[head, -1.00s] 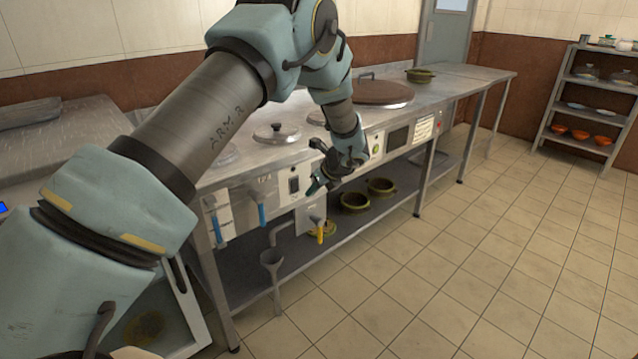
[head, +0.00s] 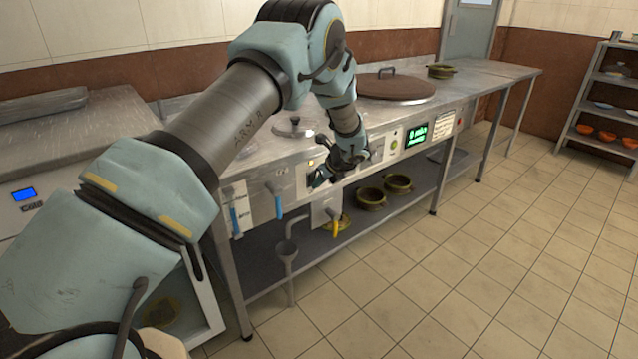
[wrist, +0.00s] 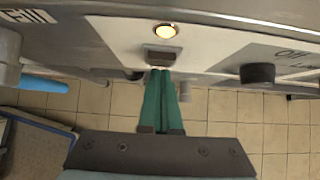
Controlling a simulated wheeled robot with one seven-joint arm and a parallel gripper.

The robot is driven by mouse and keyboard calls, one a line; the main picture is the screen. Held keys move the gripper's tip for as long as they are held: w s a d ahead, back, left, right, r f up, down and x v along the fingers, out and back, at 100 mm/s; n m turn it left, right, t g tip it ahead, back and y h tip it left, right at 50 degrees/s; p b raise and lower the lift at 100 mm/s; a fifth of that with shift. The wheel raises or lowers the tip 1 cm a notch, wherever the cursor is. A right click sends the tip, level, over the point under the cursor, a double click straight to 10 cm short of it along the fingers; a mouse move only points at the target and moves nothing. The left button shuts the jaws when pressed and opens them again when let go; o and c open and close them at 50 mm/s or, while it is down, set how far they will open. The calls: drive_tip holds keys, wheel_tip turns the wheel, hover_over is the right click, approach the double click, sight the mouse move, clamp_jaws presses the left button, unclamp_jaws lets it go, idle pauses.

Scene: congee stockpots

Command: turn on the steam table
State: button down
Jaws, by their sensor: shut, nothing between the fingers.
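The steam table (head: 262,186) is a long metal counter with a front control panel, lids on top and a lower shelf. Its display (head: 416,135) glows with green text. In the wrist view a round lamp (wrist: 165,31) is lit yellow-white, beside a dark switch (wrist: 162,56). My gripper (head: 317,179) is in front of the panel. In the wrist view my gripper (wrist: 160,72) is shut and empty, its green fingertips at the switch's edge. I cannot tell whether they touch it. In the head view my gripper hides part of the panel.
Blue-handled taps (head: 278,204) and a yellow-handled tap (head: 334,226) stick out from the front. A funnel drain (head: 287,255) stands below. Pots (head: 371,198) sit on the lower shelf. A dark knob (wrist: 257,73) is to the right of the switch. The tiled floor in front is clear.

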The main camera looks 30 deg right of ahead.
drive_tip(key=shift+r, duration=0.1)
drive_tip(key=shift+w+r+p, duration=0.1)
drive_tip(key=shift+r+p, duration=0.6)
drive_tip(key=shift+r, duration=0.1)
drive_tip(key=s+d+r, duration=0.2)
drive_tip(key=s+r, duration=0.3)
drive_tip(key=s, duration=0.6)
drive_tip(key=shift+s+d+r, duration=0.15)
drive_tip(key=shift+s+r, duration=0.15)
drive_tip(key=shift+s, duration=0.1)
